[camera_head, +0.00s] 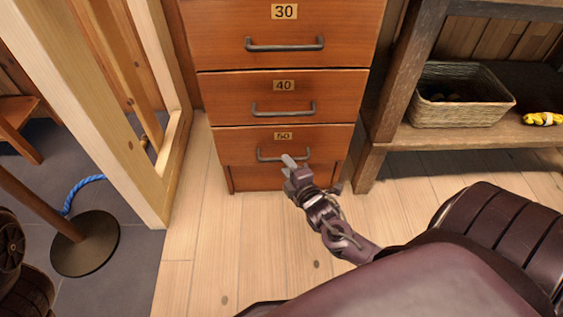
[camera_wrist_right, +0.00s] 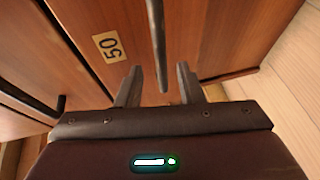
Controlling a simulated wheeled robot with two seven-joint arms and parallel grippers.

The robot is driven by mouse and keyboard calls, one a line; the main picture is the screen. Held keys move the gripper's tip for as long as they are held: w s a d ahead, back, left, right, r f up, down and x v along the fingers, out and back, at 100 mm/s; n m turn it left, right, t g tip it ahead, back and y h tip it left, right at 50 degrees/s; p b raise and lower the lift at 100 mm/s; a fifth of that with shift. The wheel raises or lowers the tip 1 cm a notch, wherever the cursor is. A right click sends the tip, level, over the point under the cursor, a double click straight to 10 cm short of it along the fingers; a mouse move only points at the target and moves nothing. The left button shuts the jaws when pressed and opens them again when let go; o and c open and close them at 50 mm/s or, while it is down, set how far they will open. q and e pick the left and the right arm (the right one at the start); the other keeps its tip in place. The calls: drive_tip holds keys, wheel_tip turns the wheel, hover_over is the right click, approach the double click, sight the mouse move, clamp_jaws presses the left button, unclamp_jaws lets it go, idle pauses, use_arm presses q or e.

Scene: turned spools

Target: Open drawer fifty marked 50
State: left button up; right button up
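Drawer 50 (camera_head: 235,147) is the lowest numbered drawer of a reddish wooden cabinet, with a small tan "50" label (camera_head: 283,136). Its dark bar handle (camera_head: 268,157) crosses the front below the label. I cannot tell whether the drawer front stands out at all. My right gripper (camera_head: 289,163) is at the right part of this handle. In the right wrist view its two fingers (camera_wrist_right: 158,86) are apart, one on each side of the handle bar (camera_wrist_right: 157,40), with gaps visible between. The "50" label also shows there (camera_wrist_right: 110,47). My left gripper is not in view.
Drawers 40 (camera_head: 230,95) and 30 (camera_head: 220,35) with similar handles are above. A wooden shelf (camera_head: 440,135) with a wicker basket (camera_head: 455,115) and a yellow item (camera_head: 542,119) stands right. A pale wooden frame (camera_head: 100,120) and a round stand base (camera_head: 85,245) are left.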

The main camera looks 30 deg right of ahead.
drive_tip(key=shift+b+x, duration=0.85)
drive_tip(key=shift+x, duration=1.45)
drive_tip(key=shift+c, duration=0.4)
drive_tip(key=shift+s+f, duration=0.1)
clamp_jaws()
